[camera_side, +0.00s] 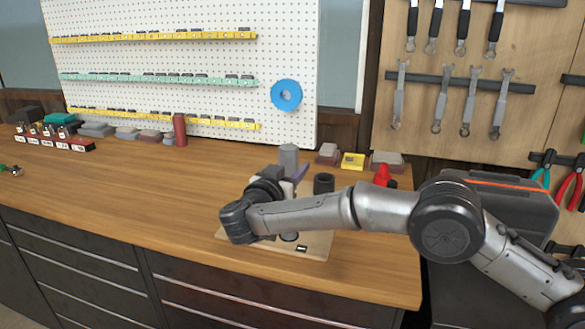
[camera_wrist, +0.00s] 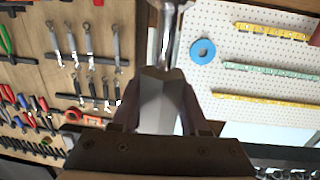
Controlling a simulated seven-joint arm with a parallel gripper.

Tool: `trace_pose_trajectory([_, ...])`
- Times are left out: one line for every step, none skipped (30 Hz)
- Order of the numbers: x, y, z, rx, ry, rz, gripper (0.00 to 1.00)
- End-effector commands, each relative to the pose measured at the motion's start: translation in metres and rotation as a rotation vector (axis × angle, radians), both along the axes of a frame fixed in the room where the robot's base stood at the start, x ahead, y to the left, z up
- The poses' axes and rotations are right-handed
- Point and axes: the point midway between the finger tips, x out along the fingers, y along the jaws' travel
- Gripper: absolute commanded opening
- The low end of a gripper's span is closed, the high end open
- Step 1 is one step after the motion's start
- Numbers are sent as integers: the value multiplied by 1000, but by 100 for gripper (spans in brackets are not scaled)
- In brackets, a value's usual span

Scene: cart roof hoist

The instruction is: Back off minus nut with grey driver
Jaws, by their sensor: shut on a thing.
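My gripper (camera_wrist: 158,104) is shut on a grey, flat-faced piece (camera_wrist: 157,98), which I take to be the grey driver. A shiny metal part (camera_wrist: 166,35) shows beyond it, toward the top of the wrist view. In the side view my wrist is low over a light wooden board (camera_side: 315,246) near the bench's front edge, and it hides the fingertips. A grey cylinder (camera_side: 288,156) shows just behind my wrist; I cannot tell whether it is part of the driver. A small dark round piece (camera_side: 289,236) is on the board under my arm. I cannot make out the minus nut.
A black cylinder (camera_side: 323,184) and a red cone-shaped piece (camera_side: 382,175) stand close behind my arm. A yellow block (camera_side: 352,161) is farther back. The pegboard (camera_side: 190,60) rises behind the bench. The bench top (camera_side: 120,190) is largely clear to the left.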

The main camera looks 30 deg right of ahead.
Motion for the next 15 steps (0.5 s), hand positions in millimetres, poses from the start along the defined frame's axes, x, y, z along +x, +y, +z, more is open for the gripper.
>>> trace_pose_trajectory([0,0,1,1,-2,0,0])
trace_pose_trajectory([0,0,1,1,-3,0,0])
trace_pose_trajectory([0,0,1,1,-2,0,0])
trace_pose_trajectory([0,0,1,1,-2,0,0])
trace_pose_trajectory([0,0,0,1,-2,0,0])
trace_pose_trajectory([0,0,0,1,-2,0,0])
trace_pose_trajectory([0,0,-1,1,-2,0,0])
trace_pose_trajectory([0,0,-2,1,-2,0,0])
trace_pose_trajectory([0,0,-3,0,-1,0,0])
trace_pose_trajectory([0,0,-3,0,-1,0,0])
trace_pose_trajectory([0,0,-4,0,-1,0,0])
trace_pose_trajectory([0,0,-5,0,-1,0,0])
trace_pose_trajectory([0,0,-6,-1,-2,0,0])
trace_pose_trajectory([0,0,-7,0,-1,0,0])
trace_pose_trajectory([0,0,-8,0,-1,0,0])
